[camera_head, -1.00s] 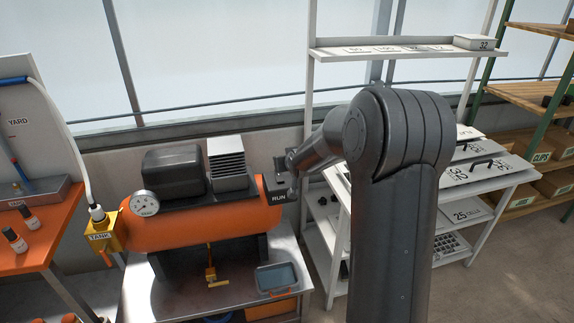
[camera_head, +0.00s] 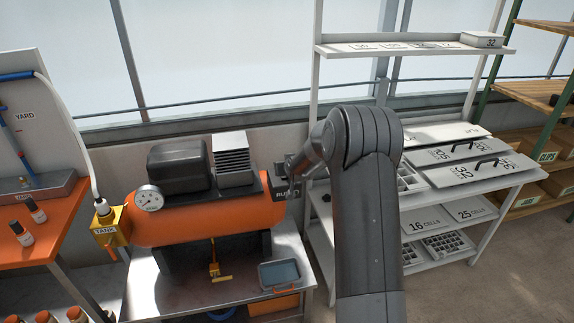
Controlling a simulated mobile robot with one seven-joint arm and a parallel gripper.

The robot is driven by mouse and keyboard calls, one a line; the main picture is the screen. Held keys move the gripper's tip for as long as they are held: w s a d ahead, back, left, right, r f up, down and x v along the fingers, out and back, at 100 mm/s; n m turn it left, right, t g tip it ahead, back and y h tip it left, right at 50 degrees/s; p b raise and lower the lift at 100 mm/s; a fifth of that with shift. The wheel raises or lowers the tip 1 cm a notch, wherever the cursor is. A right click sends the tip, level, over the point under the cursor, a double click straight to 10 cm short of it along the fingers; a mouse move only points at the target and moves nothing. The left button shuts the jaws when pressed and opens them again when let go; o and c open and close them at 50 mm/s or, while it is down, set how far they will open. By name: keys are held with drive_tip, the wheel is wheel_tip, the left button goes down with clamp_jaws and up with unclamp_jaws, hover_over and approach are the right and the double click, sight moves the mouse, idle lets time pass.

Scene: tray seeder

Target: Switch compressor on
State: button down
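The orange compressor (camera_head: 190,222) stands on a metal table, with a dark motor cover, a finned block and a round gauge (camera_head: 150,199) on it. Its dark switch box (camera_head: 281,191), lettered RUN, is at the right end of the tank. My gripper (camera_head: 292,191) is at the right side of this box, small and partly hidden by my own arm. It overlaps the end of the lettering. I cannot tell whether it touches the switch or whether its fingers are open. The switch lever cannot be made out.
A white shelf rack (camera_head: 416,51) with seeding plates stands right of the compressor, close behind my arm. A small blue-grey tray (camera_head: 279,274) and a yellow valve (camera_head: 214,270) are at the table's front. A yellow TANK block (camera_head: 112,224) with a hose is at left.

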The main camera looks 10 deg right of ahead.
drive_tip(key=shift+w+f, duration=0.4)
drive_tip(key=shift+s, duration=0.1)
drive_tip(key=shift+s+f, duration=0.15)
drive_tip(key=shift+s, duration=0.65)
drive_tip(key=r, duration=0.2)
drive_tip(key=w+r, duration=0.1)
drive_tip(key=r, duration=0.1)
drive_tip(key=shift+r, duration=0.25)
drive_tip(key=s+r, duration=0.5)
drive_tip(key=r, duration=0.3)
drive_tip(key=shift+s+r, duration=0.15)
drive_tip(key=shift+s, duration=0.05)
drive_tip(key=shift+s+a, duration=0.1)
